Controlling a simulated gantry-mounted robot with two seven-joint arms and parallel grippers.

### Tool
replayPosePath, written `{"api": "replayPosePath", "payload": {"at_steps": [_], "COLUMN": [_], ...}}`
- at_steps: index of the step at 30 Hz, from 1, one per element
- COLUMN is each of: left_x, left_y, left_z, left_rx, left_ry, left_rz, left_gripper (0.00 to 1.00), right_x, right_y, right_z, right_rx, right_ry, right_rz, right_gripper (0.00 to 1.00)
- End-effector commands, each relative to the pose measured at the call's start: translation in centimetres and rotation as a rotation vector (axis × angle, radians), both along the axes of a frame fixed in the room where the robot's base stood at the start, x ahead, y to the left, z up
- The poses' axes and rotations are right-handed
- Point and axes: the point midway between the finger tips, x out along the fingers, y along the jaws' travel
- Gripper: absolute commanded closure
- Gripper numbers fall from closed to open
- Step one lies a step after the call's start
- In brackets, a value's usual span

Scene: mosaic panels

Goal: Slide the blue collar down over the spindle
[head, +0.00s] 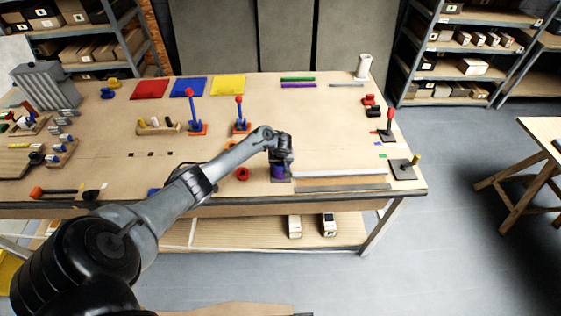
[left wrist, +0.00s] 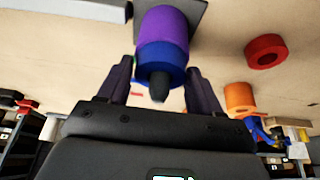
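The blue collar (left wrist: 161,65) is around the spindle (left wrist: 160,92), whose dark tip sticks out past it in the left wrist view. A purple collar (left wrist: 163,28) sits on the same spindle against the dark base plate (left wrist: 200,12). The blue collar appears to meet the purple one. In the head view the left gripper (head: 281,160) is over the stand at the table's front, hiding most of the blue collar. My right gripper is not in view.
Two upright blue rods with red tops (head: 194,108) stand behind my arm. A long grey strip (head: 340,174) lies right of the stand. The table's middle right is clear.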

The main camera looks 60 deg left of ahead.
Motion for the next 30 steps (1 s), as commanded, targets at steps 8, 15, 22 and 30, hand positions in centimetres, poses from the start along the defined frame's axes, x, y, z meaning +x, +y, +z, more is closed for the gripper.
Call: {"api": "replayPosePath", "payload": {"at_steps": [8,15,22,30], "left_x": [0.0,-0.2,-0.6,-1.5], "left_y": [0.0,-0.2,-1.2,-2.7], "left_z": [0.0,0.4,3.3,7.5], "left_rx": [0.0,-0.001,-0.001,-0.001], "left_ry": [0.0,0.002,-0.002,0.0], "left_rz": [0.001,0.0,0.0,0.0], "left_gripper": [0.15,0.15,0.15,0.15], "right_x": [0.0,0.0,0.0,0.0], "right_y": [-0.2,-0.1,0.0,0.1], "right_z": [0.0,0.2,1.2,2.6], "right_rx": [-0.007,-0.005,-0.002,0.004], "right_ry": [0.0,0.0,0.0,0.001], "right_rz": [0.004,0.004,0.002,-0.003], "right_gripper": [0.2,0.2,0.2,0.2]}}
